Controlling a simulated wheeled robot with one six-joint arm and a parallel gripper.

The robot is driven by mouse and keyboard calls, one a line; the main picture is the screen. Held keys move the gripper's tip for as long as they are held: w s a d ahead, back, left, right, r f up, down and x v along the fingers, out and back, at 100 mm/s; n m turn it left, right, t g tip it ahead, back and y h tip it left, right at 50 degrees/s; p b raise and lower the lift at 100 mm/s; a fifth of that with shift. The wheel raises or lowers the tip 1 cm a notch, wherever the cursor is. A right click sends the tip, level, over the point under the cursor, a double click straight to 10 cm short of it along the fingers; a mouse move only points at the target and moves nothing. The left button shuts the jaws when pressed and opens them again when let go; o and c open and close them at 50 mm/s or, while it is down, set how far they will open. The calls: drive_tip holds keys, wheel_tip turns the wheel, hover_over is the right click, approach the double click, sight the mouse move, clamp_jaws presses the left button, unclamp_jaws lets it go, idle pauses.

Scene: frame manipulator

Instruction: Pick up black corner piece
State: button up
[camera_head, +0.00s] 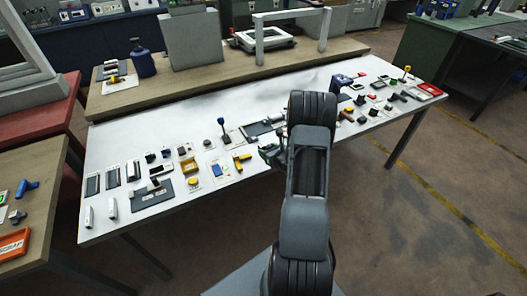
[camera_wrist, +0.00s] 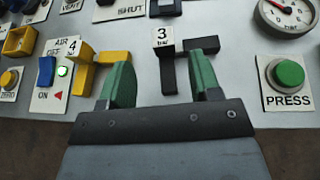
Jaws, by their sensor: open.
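A black corner piece (camera_wrist: 169,74) lies on the white table in the wrist view, one arm pointing towards me and one reaching right. My gripper (camera_wrist: 161,66) is open, with one green finger on each side of the arm that points towards me. The right finger lies close to the arm reaching right; I cannot tell whether they touch. I see no contact with the arm between the fingers. In the head view my arm hides most of this spot.
A green PRESS button (camera_wrist: 288,74) and a round gauge (camera_wrist: 288,18) are on the right. Several small parts and panels cover the white table (camera_head: 140,135). The table's front edge is close under my gripper.

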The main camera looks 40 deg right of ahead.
sight(263, 146)
drive_tip(key=x, duration=0.1)
drive_tip(key=p+x, duration=0.1)
drive_tip(key=x, duration=0.1)
drive_tip(key=shift+w+d+r, duration=0.1)
drive_tip(key=shift+w+d, duration=0.1)
drive_tip(key=shift+w, duration=0.1)
drive_tip(key=shift+x, duration=0.8)
drive_tip(key=shift+s, duration=0.1)
drive_tip(key=shift+c, duration=0.4)
drive_tip(key=c, duration=0.9)
drive_tip(key=shift+c, duration=0.2)
